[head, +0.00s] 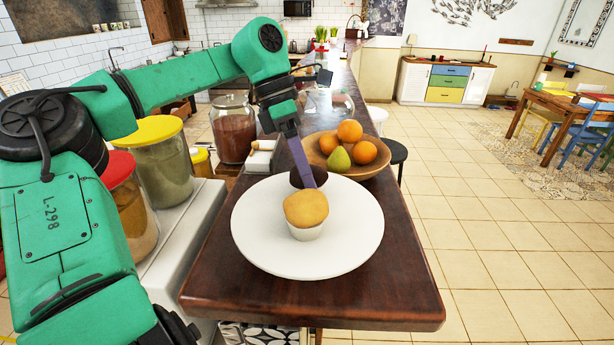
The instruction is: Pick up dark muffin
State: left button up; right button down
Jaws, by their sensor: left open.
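The dark muffin (296,180) sits on a white plate (358,240), toward its far side. A light-topped muffin (306,208) in a pale cup stands nearer and partly covers it. My left gripper (308,181) reaches down from above and behind, with a purple-grey finger in front of the dark muffin, hiding part of it. The fingertip is close to the light muffin's top. Whether it touches either muffin I cannot tell. The left gripper is open. My right gripper is not in view.
A wooden bowl (374,172) with oranges and a green pear stands just behind the plate. Glass jars (233,135) with coloured lids stand to the left. The brown countertop (310,302) is clear in front of the plate; its right edge drops to a tiled floor.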

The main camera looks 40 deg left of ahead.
pick_arm(q)
jog(key=shift+w+d, duration=0.1)
jog(key=c, duration=1.2)
